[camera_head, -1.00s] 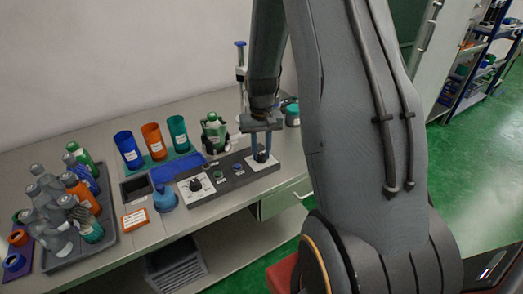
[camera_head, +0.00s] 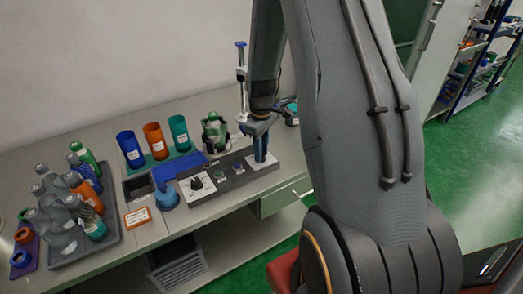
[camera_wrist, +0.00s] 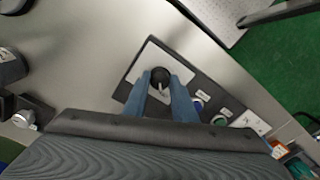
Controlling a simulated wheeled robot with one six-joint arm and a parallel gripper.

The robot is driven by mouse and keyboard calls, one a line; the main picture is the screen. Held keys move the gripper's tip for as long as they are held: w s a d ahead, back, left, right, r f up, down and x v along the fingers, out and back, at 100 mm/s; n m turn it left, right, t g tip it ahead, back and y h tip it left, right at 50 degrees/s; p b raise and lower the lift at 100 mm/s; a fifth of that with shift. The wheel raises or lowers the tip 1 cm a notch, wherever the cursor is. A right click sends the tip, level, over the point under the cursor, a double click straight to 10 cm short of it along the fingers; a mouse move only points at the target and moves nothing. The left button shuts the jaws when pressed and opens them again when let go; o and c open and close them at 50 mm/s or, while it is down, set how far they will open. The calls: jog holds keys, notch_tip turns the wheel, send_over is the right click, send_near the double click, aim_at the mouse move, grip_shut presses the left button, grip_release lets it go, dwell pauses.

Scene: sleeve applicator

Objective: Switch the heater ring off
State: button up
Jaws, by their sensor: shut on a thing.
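A dark control panel (camera_head: 216,187) lies on the bench with a white dial plate at each end. My gripper (camera_head: 260,158) points down at its right end, with its blue fingers over the right-hand dial. In the wrist view my gripper (camera_wrist: 160,85) is shut on a black round knob (camera_wrist: 160,75), one finger on each side. A pale pointer mark shows on the knob, between the fingers. The other black knob (camera_head: 196,183) sits on the left plate. Small buttons (camera_head: 238,168) lie between the dials. I cannot read the labels, and no heater ring can be made out.
Blue, orange and teal cups (camera_head: 154,141) stand behind the panel. A green item (camera_head: 214,130) and a vertical post (camera_head: 241,80) stand close behind my gripper. A tray (camera_head: 112,240) of several bottles is further left.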

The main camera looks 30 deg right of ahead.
jog(key=shift+w+r+n, duration=0.1)
jog(key=shift+n, duration=0.5)
jog(key=o, duration=1)
jog(key=shift+o, duration=0.2)
jog(key=shift+r+b, duration=0.9)
jog(key=shift+r, duration=3)
jog(key=s+a+r+m, duration=0.2)
jog(key=s+a+m, duration=0.1)
jog(key=s+a, duration=0.4)
jog(key=s+a+r+m+t, duration=0.1)
jog(key=s+a+m, duration=0.3)
jog(key=s+a, duration=0.4)
jog(key=shift+s+r, duration=0.4)
jog(key=shift+r, duration=0.05)
